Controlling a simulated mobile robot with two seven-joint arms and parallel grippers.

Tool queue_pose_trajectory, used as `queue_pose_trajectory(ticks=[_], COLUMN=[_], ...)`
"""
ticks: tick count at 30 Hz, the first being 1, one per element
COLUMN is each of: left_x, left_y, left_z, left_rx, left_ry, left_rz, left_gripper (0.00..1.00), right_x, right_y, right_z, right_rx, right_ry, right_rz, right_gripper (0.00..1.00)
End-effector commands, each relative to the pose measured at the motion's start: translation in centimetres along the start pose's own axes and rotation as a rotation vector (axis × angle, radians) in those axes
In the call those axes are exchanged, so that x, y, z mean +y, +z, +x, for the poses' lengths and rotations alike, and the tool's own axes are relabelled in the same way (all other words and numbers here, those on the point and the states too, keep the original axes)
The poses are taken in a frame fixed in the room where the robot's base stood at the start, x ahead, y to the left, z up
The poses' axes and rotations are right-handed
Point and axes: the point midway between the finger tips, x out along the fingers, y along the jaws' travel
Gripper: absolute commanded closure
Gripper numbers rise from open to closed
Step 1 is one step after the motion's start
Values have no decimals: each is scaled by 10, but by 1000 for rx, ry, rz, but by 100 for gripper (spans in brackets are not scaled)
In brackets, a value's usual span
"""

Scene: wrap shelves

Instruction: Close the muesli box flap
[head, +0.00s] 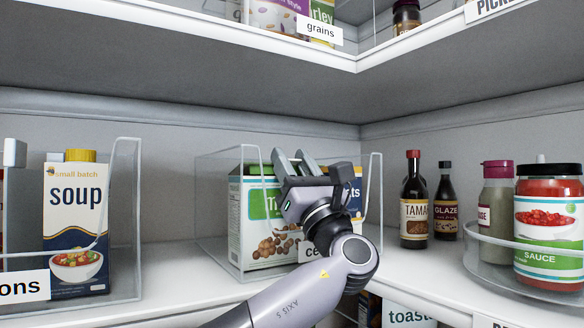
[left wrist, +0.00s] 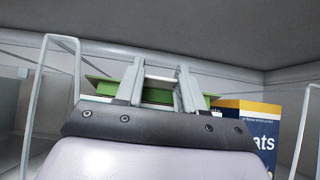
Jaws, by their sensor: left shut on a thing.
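The muesli box (head: 262,225), green and white with a picture of brown pieces, stands upright in a clear bin (head: 219,200) on the middle shelf. My left gripper (head: 293,160) is at the top of the box and covers its upper right part. In the left wrist view the green flap (left wrist: 105,88) shows at the box's top edge, raised, on both sides of the fingers. How far the flap stands open is hard to tell. My right gripper is not in view.
A blue and yellow oats box (left wrist: 245,125) stands right beside the muesli box in the bin. A soup carton (head: 76,220) is in a clear bin at left. A tamari bottle (head: 414,200), glaze bottle (head: 446,205) and sauce jar (head: 549,225) stand at right. The upper shelf (head: 250,85) hangs above.

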Motion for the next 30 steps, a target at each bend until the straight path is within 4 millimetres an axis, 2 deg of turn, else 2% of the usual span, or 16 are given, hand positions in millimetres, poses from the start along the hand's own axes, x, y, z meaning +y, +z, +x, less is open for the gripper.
queue_pose_trajectory(ticks=[1,26,27,29,30], left_x=[-1,0,0,0,0], left_y=[-8,-11,-11,-10,-10], left_z=[-4,-4,-4,-4,-4], left_rx=[16,20,20,19,17], left_ry=[-1,1,1,1,1], left_rz=[6,8,9,8,8], left_gripper=[100,100,53,36,36], right_x=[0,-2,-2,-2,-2], right_y=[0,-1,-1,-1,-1], right_z=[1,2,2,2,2], right_rx=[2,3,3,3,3], right_ry=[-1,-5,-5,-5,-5], right_rz=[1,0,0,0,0], right_gripper=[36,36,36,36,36])
